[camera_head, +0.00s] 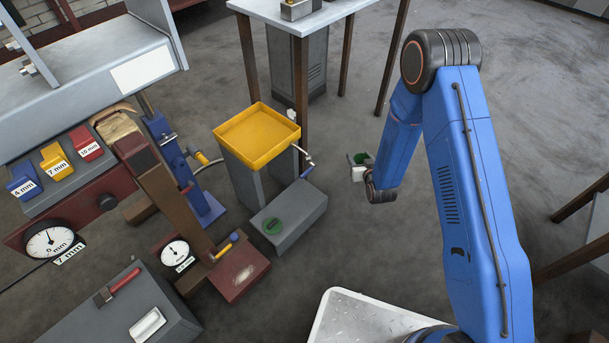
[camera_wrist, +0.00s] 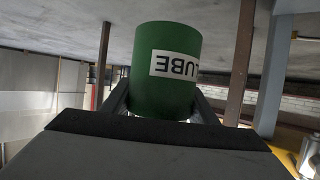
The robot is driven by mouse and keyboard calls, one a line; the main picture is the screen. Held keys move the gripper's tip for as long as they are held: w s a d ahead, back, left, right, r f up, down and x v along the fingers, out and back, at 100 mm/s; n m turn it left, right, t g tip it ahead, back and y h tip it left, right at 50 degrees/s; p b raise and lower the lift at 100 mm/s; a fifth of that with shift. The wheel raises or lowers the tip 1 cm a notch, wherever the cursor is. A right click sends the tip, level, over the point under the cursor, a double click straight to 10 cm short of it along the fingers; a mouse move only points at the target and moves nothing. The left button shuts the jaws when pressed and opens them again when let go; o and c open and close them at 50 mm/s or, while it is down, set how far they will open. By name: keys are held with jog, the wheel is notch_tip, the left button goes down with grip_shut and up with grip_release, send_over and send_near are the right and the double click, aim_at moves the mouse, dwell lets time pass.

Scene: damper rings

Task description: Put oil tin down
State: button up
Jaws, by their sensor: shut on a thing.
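The oil tin (camera_wrist: 168,90) is a green cylinder with a white label reading LUBE, seen upside down in the wrist view. My gripper (camera_wrist: 162,106) is shut on it, with one dark finger on each side. In the head view my gripper (camera_head: 360,172) is in the air, to the right of the low grey block. Only a small green part of the tin (camera_head: 364,158) shows there.
A yellow tray (camera_head: 257,133) sits on a grey stand behind the low block, with a small crank (camera_head: 305,155) beside it. A bench with dial gauges (camera_head: 50,242) and coloured, labelled blocks (camera_head: 56,162) is at the left. Open floor surrounds my gripper.

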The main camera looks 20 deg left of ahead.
jog(key=s+a+f+n+g+y, duration=0.1)
jog(key=s+a+f, duration=0.2)
jog(key=s+a, duration=0.3)
jog(key=s+a+f+n+g+y, duration=0.1)
jog(key=s+a, duration=0.5)
jog(key=a, duration=0.8)
notch_tip(320, 180, down, 2)
jog(key=shift+n+y, duration=0.7)
jog(key=shift+s, duration=0.1)
jog(key=shift+d, duration=0.15)
jog(key=shift+f, duration=2.5)
jog(key=shift+f, duration=0.1)
jog(key=shift+f, duration=0.65)
jog(key=shift+f, duration=0.25)
jog(key=o, duration=1.3)
jog(key=shift+c, duration=0.2)
